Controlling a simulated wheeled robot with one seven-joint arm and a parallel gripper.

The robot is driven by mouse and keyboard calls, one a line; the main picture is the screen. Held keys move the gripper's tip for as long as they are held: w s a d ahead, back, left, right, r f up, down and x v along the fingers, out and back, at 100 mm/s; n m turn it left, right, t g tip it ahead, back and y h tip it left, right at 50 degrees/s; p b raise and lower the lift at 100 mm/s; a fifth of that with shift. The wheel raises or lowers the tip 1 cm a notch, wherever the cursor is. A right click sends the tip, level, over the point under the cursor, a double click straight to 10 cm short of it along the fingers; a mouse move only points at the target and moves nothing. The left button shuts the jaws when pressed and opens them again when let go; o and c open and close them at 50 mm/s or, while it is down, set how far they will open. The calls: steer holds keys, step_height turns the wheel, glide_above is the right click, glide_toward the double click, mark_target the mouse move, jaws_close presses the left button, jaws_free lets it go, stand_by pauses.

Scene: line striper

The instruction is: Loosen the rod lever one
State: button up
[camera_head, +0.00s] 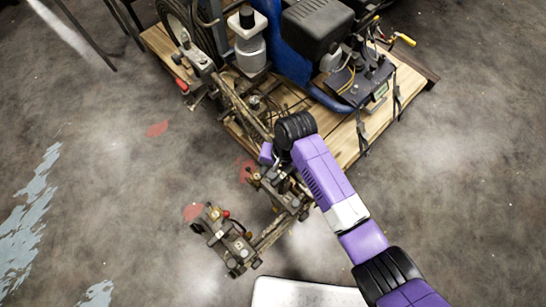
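The line striper (300,70) stands on a wooden pallet, with a metal arm assembly (285,190) reaching out low toward the picture's bottom. Small levers and knobs sit on it, among them a red-tipped one (226,214) at the lower end and a red handle (181,86) near the wheel. I cannot tell which part is rod lever one. My gripper (264,160) is at the end of my purple arm, over or beside the upper part of the assembly. The wrist and dark joint partly hide it. Its fingers are too small to read, and contact cannot be told.
The wooden pallet (411,84) carries the engine (316,25) and a blue frame. A wheel (183,25) and a white container (250,48) stand at the upper left. The concrete floor is open at left and right.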

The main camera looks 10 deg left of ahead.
steer(key=shift+p+v, duration=1.1)
steer(key=shift+v, duration=2.8)
